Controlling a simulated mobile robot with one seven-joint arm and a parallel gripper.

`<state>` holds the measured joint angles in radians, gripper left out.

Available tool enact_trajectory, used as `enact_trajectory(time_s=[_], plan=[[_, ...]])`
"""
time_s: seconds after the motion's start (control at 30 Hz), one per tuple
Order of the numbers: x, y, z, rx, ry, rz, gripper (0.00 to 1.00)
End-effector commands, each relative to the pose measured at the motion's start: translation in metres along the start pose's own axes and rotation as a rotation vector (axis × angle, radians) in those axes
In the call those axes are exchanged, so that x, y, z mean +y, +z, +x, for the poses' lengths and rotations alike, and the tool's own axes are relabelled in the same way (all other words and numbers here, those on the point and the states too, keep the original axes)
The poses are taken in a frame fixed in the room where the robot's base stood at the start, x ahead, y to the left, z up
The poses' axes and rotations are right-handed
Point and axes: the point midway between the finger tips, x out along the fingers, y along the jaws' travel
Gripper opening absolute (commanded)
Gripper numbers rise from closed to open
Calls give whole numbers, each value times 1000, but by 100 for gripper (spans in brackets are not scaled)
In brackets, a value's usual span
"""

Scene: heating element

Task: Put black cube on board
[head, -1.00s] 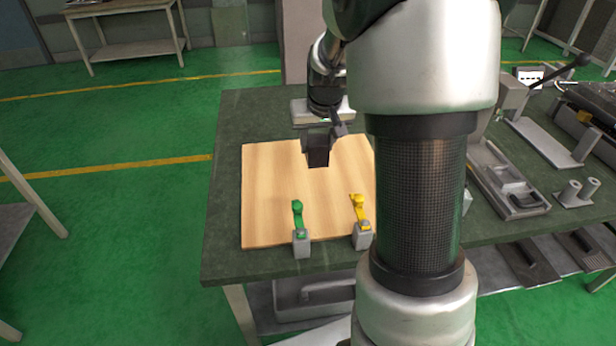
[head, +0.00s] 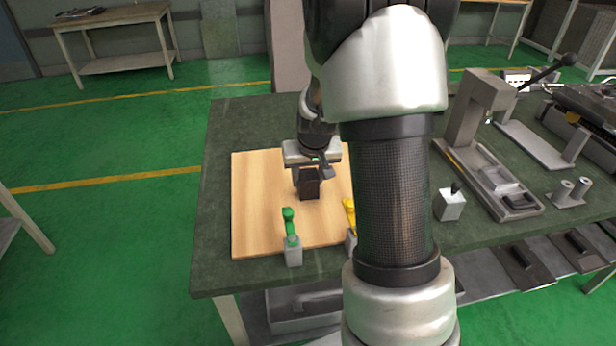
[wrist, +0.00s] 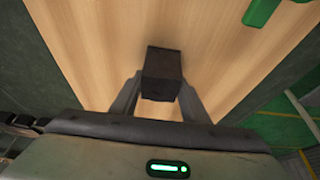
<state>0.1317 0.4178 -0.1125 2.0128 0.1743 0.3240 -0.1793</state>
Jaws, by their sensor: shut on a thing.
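The black cube (head: 309,187) is dark brown-black and sits between the fingers of my gripper (head: 308,172). The wrist view also shows the cube (wrist: 162,74), with my gripper (wrist: 158,95) shut on it from both sides. The light wooden board (head: 258,190) lies on the dark green table, and it fills most of the wrist view's upper part (wrist: 105,50). The cube is over the board's middle, low near its surface; I cannot tell whether it touches. My arm hides the board's right part.
A green clamp (head: 291,240) stands at the board's front edge, with a yellow clamp (head: 350,215) to its right, partly behind my arm. A grey box with a black lever (head: 450,204) and a metal press (head: 485,150) stand on the right. The board's left side is clear.

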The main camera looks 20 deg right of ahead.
Motion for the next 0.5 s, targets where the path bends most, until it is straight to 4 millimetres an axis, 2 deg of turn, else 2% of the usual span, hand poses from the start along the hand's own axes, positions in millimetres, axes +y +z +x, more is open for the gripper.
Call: enact_trajectory(time_s=[0.03,0.07,0.17,0.5], plan=[[0,0,3,2,0,0,4],[0,1,3,0,0,0,43],[0,1,2,0,0,0,60],[0,0,-1,0,0,0,60]])
